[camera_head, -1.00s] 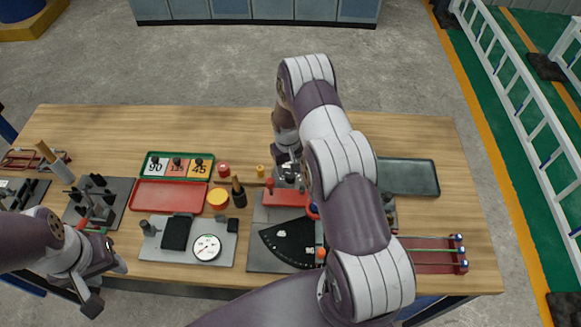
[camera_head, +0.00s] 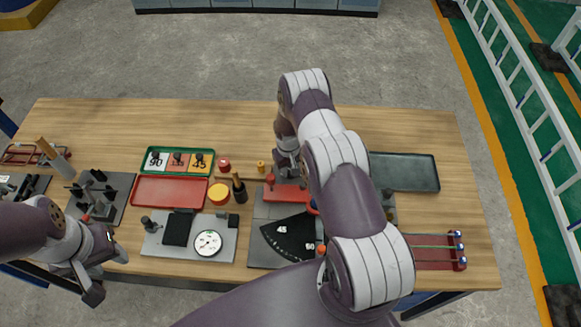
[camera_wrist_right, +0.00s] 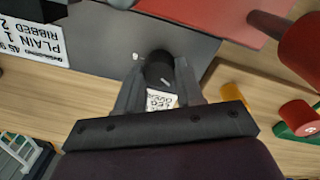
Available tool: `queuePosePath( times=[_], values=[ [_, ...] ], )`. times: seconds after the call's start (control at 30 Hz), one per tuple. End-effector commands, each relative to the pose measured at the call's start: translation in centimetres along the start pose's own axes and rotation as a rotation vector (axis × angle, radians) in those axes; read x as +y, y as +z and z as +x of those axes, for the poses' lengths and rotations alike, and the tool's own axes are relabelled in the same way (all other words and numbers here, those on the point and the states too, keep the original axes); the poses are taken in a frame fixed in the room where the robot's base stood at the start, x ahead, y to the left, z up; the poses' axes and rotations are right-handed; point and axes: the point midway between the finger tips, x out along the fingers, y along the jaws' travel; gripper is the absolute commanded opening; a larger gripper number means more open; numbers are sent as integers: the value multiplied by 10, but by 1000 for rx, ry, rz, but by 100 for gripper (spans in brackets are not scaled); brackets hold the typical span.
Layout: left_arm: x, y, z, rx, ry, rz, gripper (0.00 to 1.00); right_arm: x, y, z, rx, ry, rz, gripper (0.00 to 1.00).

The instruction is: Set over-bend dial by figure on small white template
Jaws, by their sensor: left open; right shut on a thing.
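My right gripper (camera_wrist_right: 160,85) is shut on a black round knob (camera_wrist_right: 158,68), which stands on a grey plate (camera_wrist_right: 110,40) of the bending fixture. A figure "2" is readable on the plate just past the knob. A small white printed label (camera_wrist_right: 160,101) shows between the fingers, partly hidden. In the head view my right arm covers much of the fixture. A small white tile marked 90 (camera_head: 157,161) lies in a green tray (camera_head: 148,150) with an orange and a yellow tile. My left gripper (camera_head: 105,275) is open and empty at the table's front left.
A white card reading PLAIN 1, RIBBED 2 (camera_wrist_right: 30,40) lies on the plate. A black sector marked 45 and 90 (camera_head: 290,237), a round white gauge (camera_head: 208,242), a red tray (camera_head: 170,190) and a dark tray (camera_head: 410,172) are nearby. The table's back is clear.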

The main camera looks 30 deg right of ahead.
Motion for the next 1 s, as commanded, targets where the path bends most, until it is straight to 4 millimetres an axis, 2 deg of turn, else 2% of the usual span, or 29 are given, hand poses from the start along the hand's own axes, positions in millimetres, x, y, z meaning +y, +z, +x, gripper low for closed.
queuePosePath(
  times=[0.17,0.37,1.0],
  values=[
    [0,1,6,0,0,0,43,0,-1,1,0,0,30,6],
    [0,3,24,0,0,0,43,0,-1,3,-4,0,135,6],
    [0,11,94,0,0,0,43,0,-3,3,-27,-1,727,6]
  ],
)
